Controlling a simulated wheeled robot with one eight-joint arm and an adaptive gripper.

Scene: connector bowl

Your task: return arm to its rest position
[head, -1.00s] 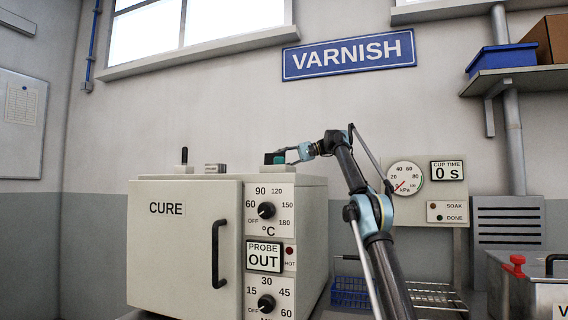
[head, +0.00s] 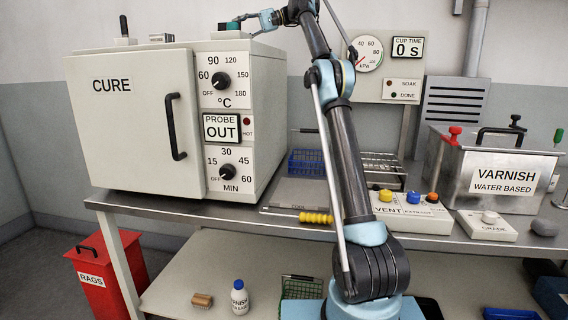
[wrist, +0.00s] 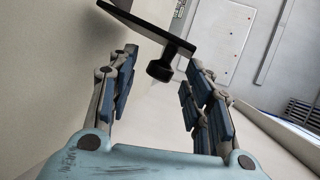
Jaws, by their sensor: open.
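My gripper (head: 243,18) is above the top right of the CURE oven (head: 135,125) in the head view, at the end of my raised arm. In the wrist view, my gripper (wrist: 162,60) has its two fingers spread wide apart. A black knob (wrist: 161,70) under a dark flat plate shows between and beyond the fingertips. I see no finger touching it, though the depth is hard to judge. A small dark green block (head: 231,27) on the oven top is close to my gripper in the head view.
The oven door is shut and its display reads PROBE OUT. A dark upright handle (head: 124,26) stands on the oven top. To the right are a wire rack (head: 380,172), the VENT box (head: 410,212) and the VARNISH tank (head: 490,172). A red RAGS bin (head: 100,275) stands below left.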

